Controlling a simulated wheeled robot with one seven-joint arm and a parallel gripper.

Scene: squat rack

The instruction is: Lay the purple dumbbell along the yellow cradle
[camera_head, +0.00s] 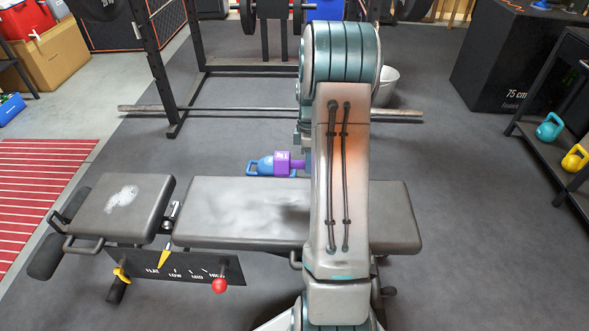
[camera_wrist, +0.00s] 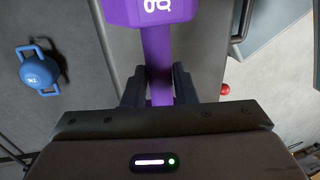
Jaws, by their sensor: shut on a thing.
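The purple dumbbell (camera_head: 283,163) shows one hexagonal head and a short piece of handle just beyond the bench's far edge. The rest of it is hidden behind my arm. In the wrist view the purple dumbbell (camera_wrist: 158,45) points up the picture over the grey bench, its numbered head at the top. My gripper (camera_wrist: 158,88) is shut on its handle, a finger on each side. I cannot make out a yellow cradle. A small curved yellow piece (camera_head: 121,274) sits at the left end of the bench's black panel; I cannot tell whether it is the cradle.
The padded bench (camera_head: 240,209) runs across the front. The panel carries a yellow pointer (camera_head: 163,258) and a red knob (camera_head: 219,286). A barbell (camera_head: 230,110) lies behind.

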